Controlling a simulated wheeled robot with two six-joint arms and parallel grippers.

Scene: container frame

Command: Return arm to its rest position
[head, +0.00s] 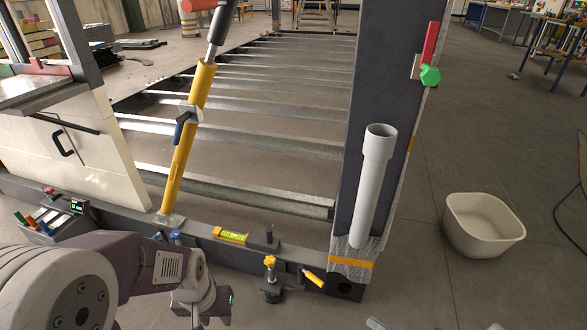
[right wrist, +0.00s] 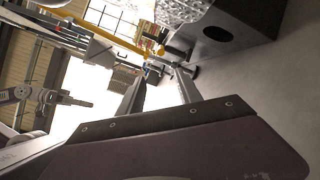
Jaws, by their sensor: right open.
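My left arm comes in from the left in the head view and ends near the bottom edge. Its gripper (head: 205,304) points down in front of the frame's front beam, and its fingers cannot be made out. Of my right gripper (head: 435,326), only two pale tips show, well apart, at the bottom edge of the head view. In the right wrist view, its fingers (right wrist: 160,88) stand apart with nothing seen between them. The right gripper is open and empty, low in front of the floor at the right.
A yellow strut (head: 187,145) leans at the left. A yellow level (head: 231,236) lies on the front beam. A white tub (head: 484,225) stands on open floor at the right.

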